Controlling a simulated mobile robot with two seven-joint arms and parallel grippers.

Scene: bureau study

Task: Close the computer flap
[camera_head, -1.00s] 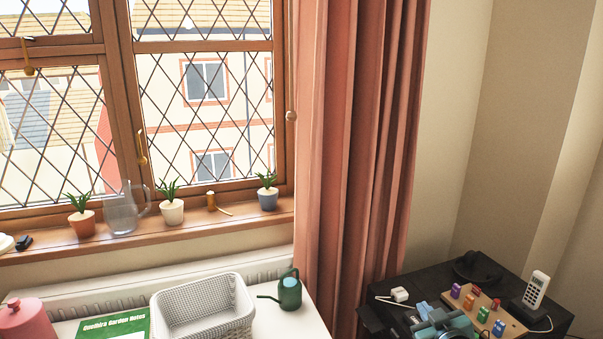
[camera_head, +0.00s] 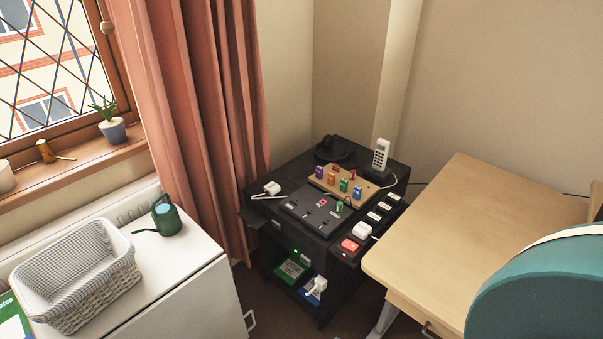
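A black cabinet-like unit (camera_head: 276,236), which may be the computer, stands in the corner between the curtain and the wooden desk. Its front has an open recess holding a green board (camera_head: 291,269) and a blue-and-white part (camera_head: 315,288). A dark panel (camera_head: 252,217) juts out at its left side; I cannot tell whether this is the flap. A dark plate with sockets (camera_head: 318,210) lies on top. Neither of my grippers is in view.
A wooden desk (camera_head: 470,235) stands right of the unit, with a large rounded teal shape (camera_head: 545,295), perhaps a chair back, before it. A white cabinet (camera_head: 190,285) with a basket (camera_head: 75,285) and green watering can (camera_head: 166,216) stands left. A narrow floor gap lies between.

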